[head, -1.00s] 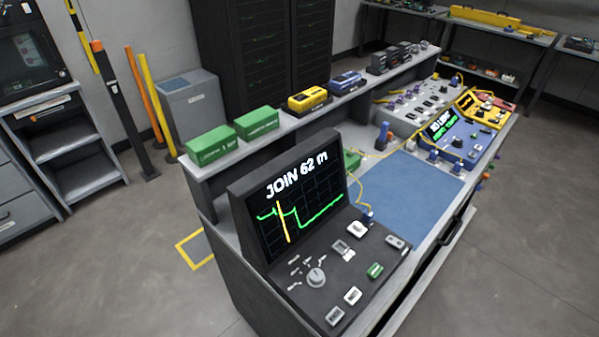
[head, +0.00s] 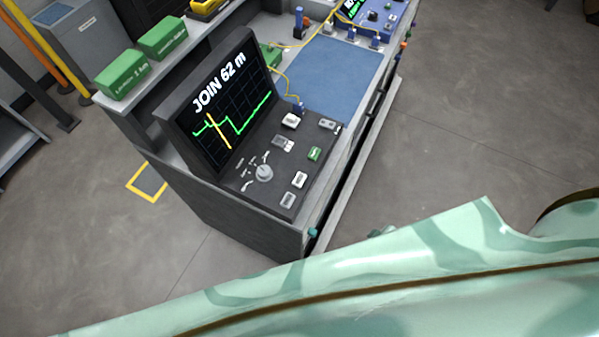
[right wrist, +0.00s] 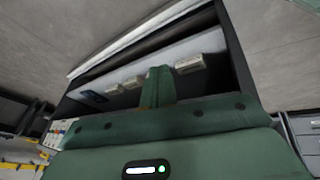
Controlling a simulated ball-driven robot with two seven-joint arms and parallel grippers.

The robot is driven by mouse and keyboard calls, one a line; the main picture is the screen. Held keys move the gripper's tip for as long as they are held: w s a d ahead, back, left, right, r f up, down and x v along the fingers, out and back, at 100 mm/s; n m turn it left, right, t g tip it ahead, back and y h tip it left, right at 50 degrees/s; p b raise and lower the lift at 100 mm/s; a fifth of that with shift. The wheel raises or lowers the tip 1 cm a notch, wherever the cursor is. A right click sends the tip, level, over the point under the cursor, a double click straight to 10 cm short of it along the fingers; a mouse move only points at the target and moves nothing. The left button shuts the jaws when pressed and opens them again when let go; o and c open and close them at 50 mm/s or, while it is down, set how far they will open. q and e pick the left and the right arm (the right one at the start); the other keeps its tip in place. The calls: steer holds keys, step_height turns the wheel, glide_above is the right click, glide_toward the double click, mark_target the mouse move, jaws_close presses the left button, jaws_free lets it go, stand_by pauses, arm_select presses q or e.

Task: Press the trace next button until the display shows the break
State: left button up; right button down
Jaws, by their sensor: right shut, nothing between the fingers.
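The trace unit's display (head: 222,102) reads "JOIN 62 m", with a green trace and an upright orange cursor line near a step on its left side. Its sloped panel (head: 245,187) carries a round knob (head: 264,172), a green button (head: 314,153) and several pale buttons, such as one at the front (head: 299,180). The labels are too small to read, so I cannot tell which is trace next. My right gripper (right wrist: 158,85) is shut and empty in the right wrist view. No contact with a button shows. My left gripper is not in view.
My own green arm fills the lower right of the head view, before the bench. A blue mat (head: 330,80) lies behind the unit, with a yellow cable (head: 285,72) beside it. Green boxes (head: 122,74) stand on the shelf. Open floor (head: 480,130) lies to the right.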

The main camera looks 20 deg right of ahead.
steer(key=w+a+r+n+t+y+p, duration=0.1)
steer(key=w+a+r+n+t+p, duration=0.15)
steer(key=w+r, duration=0.85)
steer(key=w+a+r+n+t+y+p, duration=0.1)
steer(key=w+r+n+y+p, duration=0.15)
steer(key=w+r, duration=0.75)
step_height(320, 180, up, 13)
steer(key=n+g+y+p, duration=0.3)
steer(key=n+y, duration=0.2)
steer(key=n, duration=0.4)
glide_above(304, 179)
steer(key=shift+s+n, duration=0.1)
steer(key=shift+n, duration=0.5)
steer(key=shift+f, duration=0.1)
step_height(304, 179, down, 8)
steer(key=b, duration=0.6)
steer(key=shift+b, duration=0.3)
steer(key=shift+f+b, duration=0.35)
steer(key=shift+b, duration=0.05)
